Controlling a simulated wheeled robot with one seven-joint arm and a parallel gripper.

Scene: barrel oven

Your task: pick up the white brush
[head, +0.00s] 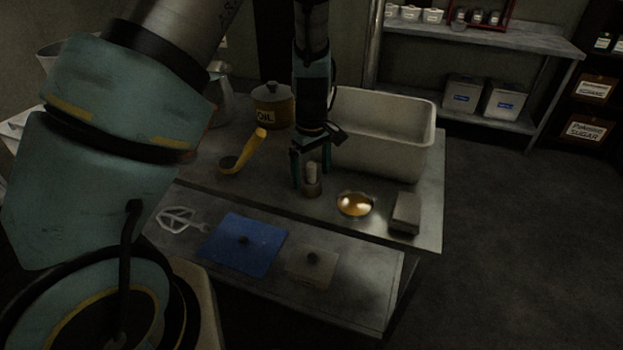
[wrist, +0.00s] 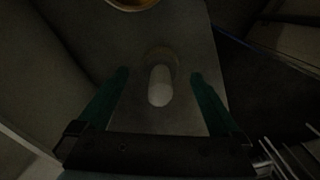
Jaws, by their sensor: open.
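The brush (head: 312,180) stands upright on the table, with a pale rounded handle on top and a darker, wider base. My gripper (head: 311,182) points straight down over it, with its teal fingers open. In the wrist view the pale handle end of the brush (wrist: 160,86) lies between the two fingertips of my gripper (wrist: 159,76), with a gap on each side. The fingers do not touch it there. The bristles are not clearly seen.
A bowl of golden liquid (head: 355,205) and a grey block (head: 405,213) stand right of the brush. A large cream tub (head: 385,150) stands behind. A yellow-handled ladle (head: 245,152) and an oil pot (head: 272,108) are left. The table's front edge is close.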

